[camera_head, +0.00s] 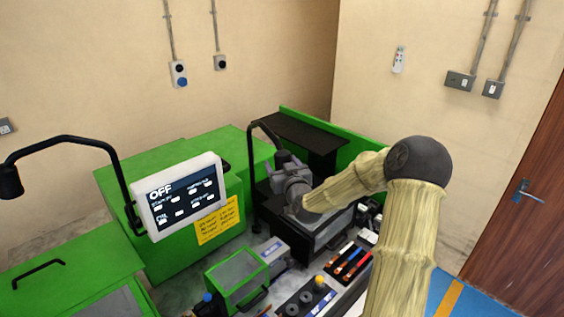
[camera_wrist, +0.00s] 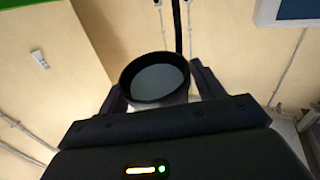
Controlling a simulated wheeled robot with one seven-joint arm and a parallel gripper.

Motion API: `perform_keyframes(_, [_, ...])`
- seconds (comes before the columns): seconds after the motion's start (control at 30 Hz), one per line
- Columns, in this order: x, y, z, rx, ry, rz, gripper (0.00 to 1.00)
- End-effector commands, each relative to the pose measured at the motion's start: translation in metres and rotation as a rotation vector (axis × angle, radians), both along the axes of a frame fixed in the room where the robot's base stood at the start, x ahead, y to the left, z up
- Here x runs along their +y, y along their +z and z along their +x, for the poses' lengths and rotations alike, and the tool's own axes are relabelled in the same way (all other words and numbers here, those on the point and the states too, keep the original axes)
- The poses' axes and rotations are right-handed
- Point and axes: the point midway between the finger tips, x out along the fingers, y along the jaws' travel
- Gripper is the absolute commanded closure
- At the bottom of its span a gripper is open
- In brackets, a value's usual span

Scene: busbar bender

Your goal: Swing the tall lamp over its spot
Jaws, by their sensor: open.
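A black gooseneck lamp (camera_head: 254,150) stands by the green machine in the middle of the head view. Its stem rises and bends over to the right, toward my gripper (camera_head: 282,163). In the wrist view, its round black lamp head (camera_wrist: 157,77) with a grey face lies between the two fingers of my gripper (camera_wrist: 160,88). The fingers are open; whether either touches the head cannot be told. The lamp's stem (camera_wrist: 178,25) runs up out of that picture. A second black lamp (camera_head: 70,138) at the left reaches away to the left, its head (camera_head: 10,181) at the picture's edge.
A white control screen (camera_head: 181,195) reading OFF stands left of my arm. A green box (camera_head: 238,277), a grey box (camera_head: 272,256) and a tray of tools (camera_head: 348,264) crowd the bench below. A dark shelf (camera_head: 300,131) stands behind the gripper.

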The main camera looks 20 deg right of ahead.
Motion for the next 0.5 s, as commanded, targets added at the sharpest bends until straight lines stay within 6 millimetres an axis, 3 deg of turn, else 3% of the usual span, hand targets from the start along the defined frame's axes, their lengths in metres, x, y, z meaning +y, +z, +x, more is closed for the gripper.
perform_keyframes(0.23, [0.0000,-0.0003,0.0008,0.000,0.000,0.000,0.33])
perform_keyframes(0.5, [0.0001,-0.0003,0.0006,0.000,0.000,0.000,0.84])
